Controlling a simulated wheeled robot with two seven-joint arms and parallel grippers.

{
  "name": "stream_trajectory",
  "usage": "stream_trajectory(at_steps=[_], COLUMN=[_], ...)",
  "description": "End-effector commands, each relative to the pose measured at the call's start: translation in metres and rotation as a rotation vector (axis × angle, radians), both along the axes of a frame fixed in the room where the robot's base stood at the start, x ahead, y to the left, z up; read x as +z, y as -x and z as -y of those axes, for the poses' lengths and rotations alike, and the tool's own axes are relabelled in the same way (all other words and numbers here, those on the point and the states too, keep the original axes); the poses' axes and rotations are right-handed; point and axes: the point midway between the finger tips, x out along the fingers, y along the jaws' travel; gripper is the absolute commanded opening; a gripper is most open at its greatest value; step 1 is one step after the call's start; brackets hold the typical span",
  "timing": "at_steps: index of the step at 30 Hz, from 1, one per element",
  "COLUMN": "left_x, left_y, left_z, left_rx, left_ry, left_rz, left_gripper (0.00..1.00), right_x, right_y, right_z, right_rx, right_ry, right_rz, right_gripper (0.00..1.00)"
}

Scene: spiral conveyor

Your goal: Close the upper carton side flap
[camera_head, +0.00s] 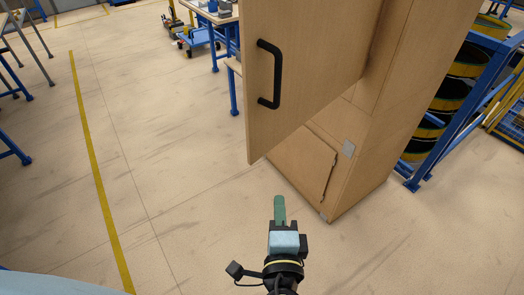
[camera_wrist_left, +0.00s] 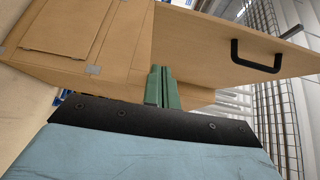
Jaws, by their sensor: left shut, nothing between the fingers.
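The tall brown carton (camera_head: 365,175) stands on the floor right of centre. Its upper side flap (camera_head: 318,60), a large brown panel with a black handle (camera_head: 269,74), stands swung out from the carton toward the left. In the left wrist view the flap (camera_wrist_left: 215,40) and its handle (camera_wrist_left: 257,55) show at the upper right, and the carton (camera_wrist_left: 125,45) at the upper left. My left gripper (camera_head: 279,200) is shut and empty, its green fingers together, below the flap's lower edge and apart from it in the picture. The fingers (camera_wrist_left: 162,88) also show in the wrist view. My right gripper is not in view.
A lower panel (camera_head: 300,160) on the carton's side looks flat. A blue conveyor frame (camera_head: 455,110) with dark round tiers stands close to the carton's right. Blue-legged tables stand at the left and back. The floor (camera_head: 170,170) left of the carton is clear.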

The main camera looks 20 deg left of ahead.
Motion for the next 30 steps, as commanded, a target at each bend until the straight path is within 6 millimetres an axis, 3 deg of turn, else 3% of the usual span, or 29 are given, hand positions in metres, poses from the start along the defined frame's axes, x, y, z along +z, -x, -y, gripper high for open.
stream_trajectory(at_steps=[1,5,8,20,24,30], left_x=[0.015,0.029,0.030,0.030,0.029,0.027], left_y=[0.002,-0.001,-0.013,-0.092,-0.101,-0.107], left_z=[-0.001,-0.004,-0.009,-0.036,-0.056,-0.069], left_rx=[0.012,0.027,0.028,0.028,0.026,0.026], left_ry=[0.001,-0.004,-0.006,-0.006,-0.006,-0.005], left_rz=[0.031,0.063,0.065,0.061,0.059,0.058], left_gripper=[0.00,0.00,0.00,0.00,0.00,0.00], right_x=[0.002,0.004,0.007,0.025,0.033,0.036], right_y=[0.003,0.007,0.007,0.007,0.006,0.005], right_z=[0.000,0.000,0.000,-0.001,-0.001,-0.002], right_rx=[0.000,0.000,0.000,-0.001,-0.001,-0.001], right_ry=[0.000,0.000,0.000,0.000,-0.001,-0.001], right_rz=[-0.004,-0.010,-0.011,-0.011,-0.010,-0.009], right_gripper=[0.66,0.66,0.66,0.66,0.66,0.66])
